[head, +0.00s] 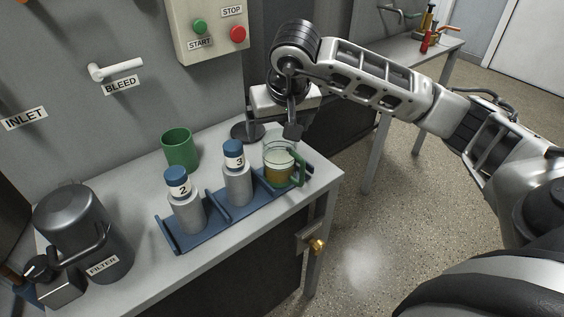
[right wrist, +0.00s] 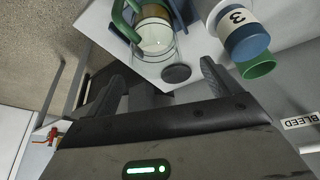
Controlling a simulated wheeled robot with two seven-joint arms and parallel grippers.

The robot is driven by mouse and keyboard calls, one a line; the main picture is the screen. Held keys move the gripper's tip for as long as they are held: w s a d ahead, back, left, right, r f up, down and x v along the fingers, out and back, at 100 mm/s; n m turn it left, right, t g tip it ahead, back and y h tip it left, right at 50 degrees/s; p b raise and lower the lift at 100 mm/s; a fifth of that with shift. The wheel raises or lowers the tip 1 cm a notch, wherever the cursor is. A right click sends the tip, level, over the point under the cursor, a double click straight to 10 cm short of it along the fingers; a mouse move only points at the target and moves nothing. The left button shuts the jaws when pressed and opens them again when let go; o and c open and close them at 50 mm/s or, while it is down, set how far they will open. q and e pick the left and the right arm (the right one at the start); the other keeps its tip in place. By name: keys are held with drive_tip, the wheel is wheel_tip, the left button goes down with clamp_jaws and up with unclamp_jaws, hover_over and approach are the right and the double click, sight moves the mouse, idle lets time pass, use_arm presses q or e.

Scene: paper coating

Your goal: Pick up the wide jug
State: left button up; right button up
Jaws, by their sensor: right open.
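The wide jug (head: 277,172) is clear glass with a green handle and yellowish liquid in its lower part. It stands upright at the right end of the blue rack, beside bottle 3. It also shows in the right wrist view (right wrist: 156,38), with its handle on the left. My right gripper (head: 272,124) is open and empty, above and behind the jug, not touching it. In the right wrist view its two fingers (right wrist: 164,84) are spread apart, with the jug beyond them. My left gripper is not in view.
Bottle 3 (head: 237,182) and bottle 2 (head: 187,212) stand in the blue rack (head: 215,207). A green cup (head: 179,150) stands behind them. A dark disc (head: 243,133) lies near the gripper. A filter canister (head: 84,225) is at left. A control box (head: 209,25) hangs above.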

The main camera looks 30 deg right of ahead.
sight(280, 146)
drive_tip(key=shift+x, duration=0.85)
drive_tip(key=shift+s+p+x, duration=0.15)
drive_tip(key=shift+s+x, duration=0.05)
drive_tip(key=shift+x, duration=1.15)
drive_tip(key=shift+s+p+x, duration=0.15)
drive_tip(key=shift+s+x, duration=0.05)
drive_tip(key=shift+x, duration=1.1)
drive_tip(key=shift+d+f, duration=0.1)
drive_tip(key=shift+d, duration=0.1)
drive_tip(key=c, duration=1.2)
